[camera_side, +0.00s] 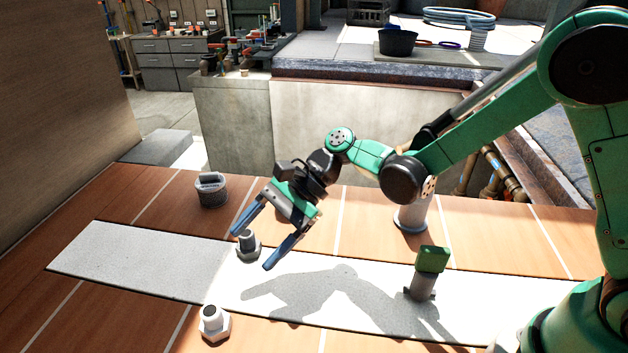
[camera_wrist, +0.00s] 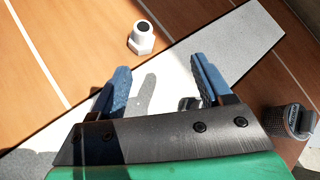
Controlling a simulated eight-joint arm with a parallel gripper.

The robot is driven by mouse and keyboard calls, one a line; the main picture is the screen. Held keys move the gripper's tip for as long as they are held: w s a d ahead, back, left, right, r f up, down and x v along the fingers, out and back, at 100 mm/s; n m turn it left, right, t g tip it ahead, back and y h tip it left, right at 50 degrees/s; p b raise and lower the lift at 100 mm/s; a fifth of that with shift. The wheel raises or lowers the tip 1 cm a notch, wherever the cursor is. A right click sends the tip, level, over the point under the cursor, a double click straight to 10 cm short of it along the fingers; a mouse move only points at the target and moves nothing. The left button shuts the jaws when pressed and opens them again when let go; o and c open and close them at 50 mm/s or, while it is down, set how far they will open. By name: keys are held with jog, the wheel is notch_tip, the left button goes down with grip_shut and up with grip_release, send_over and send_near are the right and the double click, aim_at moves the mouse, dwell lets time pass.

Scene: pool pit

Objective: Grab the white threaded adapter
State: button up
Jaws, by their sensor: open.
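The white threaded adapter (camera_side: 212,323) has a hexagonal base and a dark round opening on top. It stands upright on the brown boards, just off the near edge of the pale strip. In the wrist view the adapter (camera_wrist: 142,40) is at the top, beyond my fingertips and fully visible. My gripper (camera_side: 252,249) is open and empty above the strip, pointing down and left in the side view. In the wrist view both blue fingers of my gripper (camera_wrist: 160,67) are spread apart, with a clear gap between them and the adapter.
A grey hex-based fitting (camera_side: 247,247) stands on the strip (camera_side: 140,258) near my fingers; the right finger partly hides it in the wrist view (camera_wrist: 187,103). A grey ribbed fitting (camera_side: 211,190) stands behind. A green-topped valve (camera_side: 432,262) stands to the right.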

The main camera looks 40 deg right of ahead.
aim_at(213, 308)
jog(key=a+f+m+g+y, duration=0.1)
jog(key=s+a+f+m+g+y, duration=0.1)
jog(key=a+f, duration=0.1)
jog(key=shift+s+a+f+g, duration=0.15)
jog(key=shift+f+g, duration=0.1)
jog(key=shift+g, duration=0.05)
jog(key=shift+m+y, duration=0.3)
jog(key=x, duration=0.5)
jog(key=shift+a+f, duration=0.15)
jog(key=shift+a, duration=0.1)
grip_shut()
